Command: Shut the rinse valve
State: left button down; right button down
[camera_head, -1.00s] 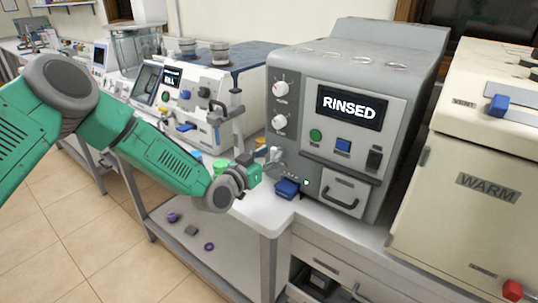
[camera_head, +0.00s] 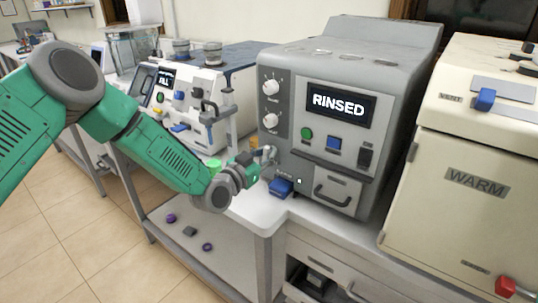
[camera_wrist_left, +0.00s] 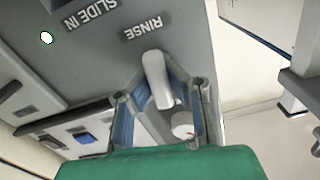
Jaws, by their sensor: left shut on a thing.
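The grey tester (camera_head: 345,60) has a display reading "RINSED". The rinse valve is a pale lever at the lower left of its front (camera_head: 272,151). In the left wrist view the pale lever (camera_wrist_left: 157,80) hangs below the upside-down word "RINSE". My left gripper (camera_wrist_left: 161,92) has its fingers on both sides of the lever and is shut on it. In the head view my left gripper (camera_head: 262,158) is at the tester's lower left corner and partly covers the valve. My right gripper is not in view.
A blue block (camera_head: 281,187) sits just right of my left gripper, by the tester's base. A white machine (camera_head: 190,105) stands to the left, and a cream cabinet marked "WARM" (camera_head: 455,215) to the right. Small parts lie on the lower shelf (camera_head: 215,265).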

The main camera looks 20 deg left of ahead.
pick_arm(q)
jog(key=m, duration=0.2)
jog(key=shift+f+m+b, duration=0.1)
jog(key=shift+m+b, duration=0.25)
jog(key=shift+m, duration=0.05)
jog(key=m, duration=0.1)
jog(key=m+b, duration=0.1)
jog(key=shift+s+d+f+m, duration=0.1)
jog(key=shift+d+m, duration=0.05)
jog(key=shift+m, duration=0.25)
jog(key=m+b, duration=0.1)
jog(key=m, duration=0.1)
jog(key=shift+f+m, duration=0.15)
jog(key=shift+m, duration=0.25)
jog(key=m+b, duration=0.2)
jog(key=m, duration=0.1)
jog(key=shift+s+d+f+m+b, duration=0.1)
jog(key=shift+f+m+b, duration=0.05)
jog(key=shift+m+b, duration=0.2)
jog(key=shift+f+m+b, duration=0.15)
jog(key=shift+m+b, duration=1.5)
jog(key=shift+m, duration=0.5)
jog(key=shift+s, duration=0.1)
jog(key=c, duration=1.5)
grip_release()
jog(key=shift+c, duration=0.2)
jog(key=shift+r, duration=0.3)
